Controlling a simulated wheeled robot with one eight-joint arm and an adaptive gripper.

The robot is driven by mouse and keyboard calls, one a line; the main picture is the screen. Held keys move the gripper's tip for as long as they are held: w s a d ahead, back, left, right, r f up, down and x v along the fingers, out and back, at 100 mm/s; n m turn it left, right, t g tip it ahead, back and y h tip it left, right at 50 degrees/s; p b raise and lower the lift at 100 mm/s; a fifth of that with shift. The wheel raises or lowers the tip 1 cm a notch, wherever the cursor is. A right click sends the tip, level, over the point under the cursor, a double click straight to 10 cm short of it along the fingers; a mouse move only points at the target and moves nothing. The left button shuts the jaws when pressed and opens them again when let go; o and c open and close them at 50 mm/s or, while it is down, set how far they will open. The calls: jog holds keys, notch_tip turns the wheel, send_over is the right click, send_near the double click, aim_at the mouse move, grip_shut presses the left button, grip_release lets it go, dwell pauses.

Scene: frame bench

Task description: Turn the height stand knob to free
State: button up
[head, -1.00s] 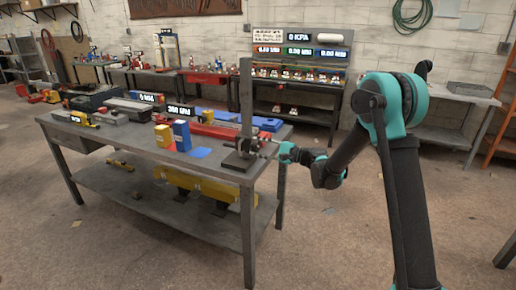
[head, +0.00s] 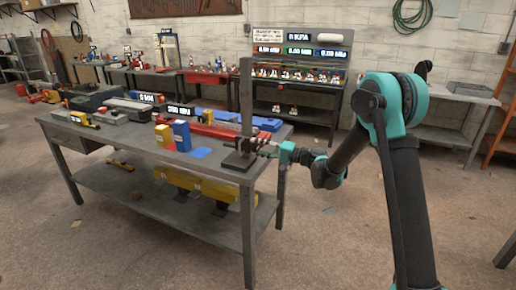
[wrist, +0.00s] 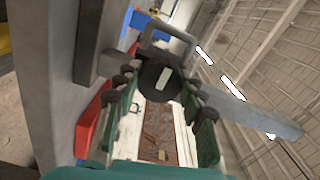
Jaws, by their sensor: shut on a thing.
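The height stand is a grey upright post (head: 246,95) on a dark base block (head: 238,161) at the near right corner of the grey workbench (head: 218,175). Its knob is too small to make out in the head view. In the wrist view the knob (wrist: 163,78) is a dark round disc with a white bar mark, tilted in the picture. My gripper (head: 265,149) reaches the stand from the right, low on the post. In the wrist view its green fingers with dark pads (wrist: 160,90) lie on both sides of the knob and are shut on it.
Blue and yellow boxes (head: 181,136), a red tool (head: 215,130) and display readouts (head: 180,112) stand on the bench left of the post. The floor to the right is open.

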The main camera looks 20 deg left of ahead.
dwell(0.3)
jog(key=o, duration=1.2)
jog(key=shift+c, duration=0.2)
jog(key=shift+d, duration=0.1)
jog(key=s+d, duration=0.1)
jog(key=d, duration=1)
jog(key=shift+d, duration=0.4)
jog(key=s+d+f+t+h, duration=0.1)
jog(key=s+d+f+h, duration=0.3)
jog(key=s+d, duration=0.5)
jog(key=s+d+f+t+h, duration=0.1)
jog(key=s+d+f+h, duration=0.3)
jog(key=d, duration=1.3)
jog(key=s+d+f+m+t+h, duration=0.1)
jog(key=s+d+f+h, duration=0.3)
jog(key=s+d+h, duration=0.6)
jog(key=s+d, duration=0.2)
jog(key=s, duration=0.2)
jog(key=shift+d+f, duration=0.25)
jog(key=shift+d, duration=0.15)
